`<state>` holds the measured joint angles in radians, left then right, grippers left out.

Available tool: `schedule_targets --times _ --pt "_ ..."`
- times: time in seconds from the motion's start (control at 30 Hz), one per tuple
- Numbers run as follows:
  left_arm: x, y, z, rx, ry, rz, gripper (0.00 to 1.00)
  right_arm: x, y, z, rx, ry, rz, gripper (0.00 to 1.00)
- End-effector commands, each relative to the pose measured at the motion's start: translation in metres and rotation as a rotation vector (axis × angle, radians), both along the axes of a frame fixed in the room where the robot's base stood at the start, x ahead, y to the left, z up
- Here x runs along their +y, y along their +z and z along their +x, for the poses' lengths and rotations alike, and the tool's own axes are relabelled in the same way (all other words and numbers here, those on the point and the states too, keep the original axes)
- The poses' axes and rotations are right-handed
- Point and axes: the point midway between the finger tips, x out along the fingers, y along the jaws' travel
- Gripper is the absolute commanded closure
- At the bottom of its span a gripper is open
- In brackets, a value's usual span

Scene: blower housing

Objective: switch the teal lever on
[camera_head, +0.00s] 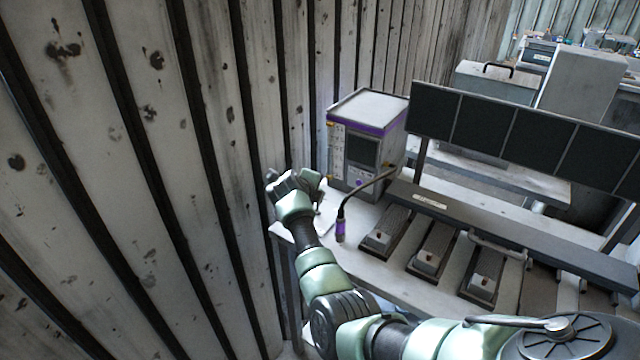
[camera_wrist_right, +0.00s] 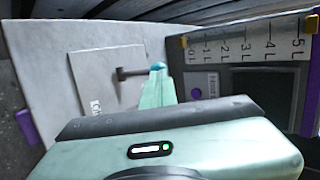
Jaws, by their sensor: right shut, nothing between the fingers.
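The teal lever (camera_wrist_right: 134,72) shows in the right wrist view as a short dark bar with a teal knob. It lies sideways across a light grey plate (camera_wrist_right: 92,77) with a partly hidden label. My right gripper (camera_wrist_right: 157,88) is shut and empty, its pale green fingertips right at the knob. I cannot tell whether they touch it. In the head view my right gripper (camera_head: 318,180) is at the left end of the white table, beside the instrument box. The lever cannot be made out there. My left gripper is in neither view.
The white and purple instrument box (camera_head: 365,140) with a scale stands close by the gripper. A gooseneck with a purple end (camera_head: 340,230) bends over the table (camera_head: 375,275). Several grey foot-pedal-like units (camera_head: 432,250) stand to the right. A plank wall (camera_head: 190,180) closes off the left.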

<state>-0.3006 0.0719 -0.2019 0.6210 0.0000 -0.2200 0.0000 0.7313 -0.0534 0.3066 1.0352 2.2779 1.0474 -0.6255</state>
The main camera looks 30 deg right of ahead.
Motion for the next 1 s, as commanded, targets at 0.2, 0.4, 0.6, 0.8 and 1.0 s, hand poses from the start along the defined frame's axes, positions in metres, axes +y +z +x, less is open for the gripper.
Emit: schedule_targets --times 0.2,0.4,0.6,0.8,1.0 --pt "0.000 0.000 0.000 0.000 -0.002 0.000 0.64 -0.013 0.000 0.007 -0.002 0.000 0.000 1.00" --pt "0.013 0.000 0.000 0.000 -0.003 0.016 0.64 -0.023 0.001 0.011 -0.003 0.000 -0.002 1.00" --pt "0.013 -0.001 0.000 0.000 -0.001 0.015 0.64 -0.029 0.000 0.013 -0.003 -0.001 -0.004 1.00" --pt "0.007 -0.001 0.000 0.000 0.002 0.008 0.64 -0.032 0.001 0.014 -0.003 0.000 -0.006 1.00" --pt "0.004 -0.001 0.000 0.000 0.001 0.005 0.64 -0.032 0.001 0.014 -0.004 -0.001 -0.007 1.00"
